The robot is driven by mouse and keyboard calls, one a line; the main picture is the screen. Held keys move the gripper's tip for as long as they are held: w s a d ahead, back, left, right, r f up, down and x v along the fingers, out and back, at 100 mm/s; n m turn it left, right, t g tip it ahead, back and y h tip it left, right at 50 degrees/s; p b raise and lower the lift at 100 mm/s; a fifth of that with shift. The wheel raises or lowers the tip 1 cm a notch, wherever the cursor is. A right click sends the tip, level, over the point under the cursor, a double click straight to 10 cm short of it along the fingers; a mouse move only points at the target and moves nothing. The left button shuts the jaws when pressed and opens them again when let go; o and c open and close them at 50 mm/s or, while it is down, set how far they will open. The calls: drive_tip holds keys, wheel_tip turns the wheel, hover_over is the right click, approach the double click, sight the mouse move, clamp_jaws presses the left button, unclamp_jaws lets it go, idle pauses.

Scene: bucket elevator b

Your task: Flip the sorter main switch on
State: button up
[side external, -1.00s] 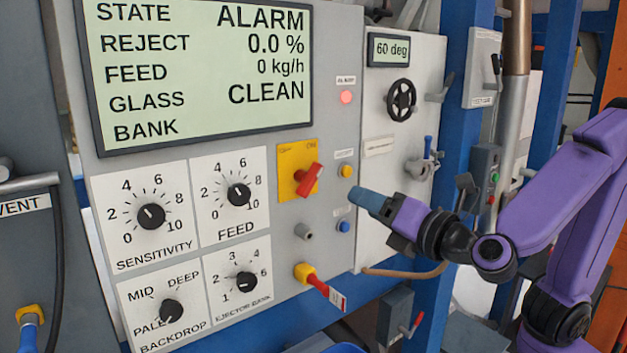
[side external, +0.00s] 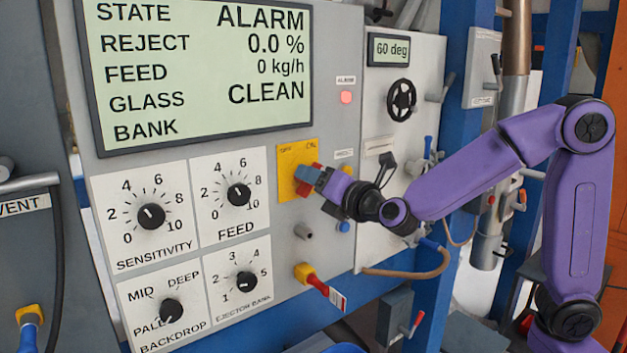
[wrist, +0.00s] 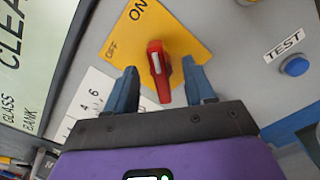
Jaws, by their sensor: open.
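The main switch is a red rotary handle on a yellow plate (side external: 291,158) marked OFF and ON. In the wrist view the red handle (wrist: 159,72) has a white mark near its tip, and its tip points toward the top, between the OFF and ON words on the yellow plate (wrist: 185,38). My gripper (side external: 312,178) is at the switch. In the wrist view its blue fingers (wrist: 162,85) are open, one on each side of the handle, with a visible gap on both sides. In the side view the gripper hides most of the handle.
A display (side external: 205,70) reads ALARM, with a lit alarm lamp (side external: 346,97) beside it. A blue TEST button (wrist: 295,65) is right of the switch. Dial knobs (side external: 238,194) lie left and below. A red-yellow handle with a tag (side external: 316,281) sticks out below.

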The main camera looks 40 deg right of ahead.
drive_tip(key=shift+w, duration=0.65)
clamp_jaws()
drive_tip(key=shift+m, duration=0.7)
unclamp_jaws()
drive_tip(key=s, duration=1.7)
drive_tip(key=shift+s, duration=0.25)
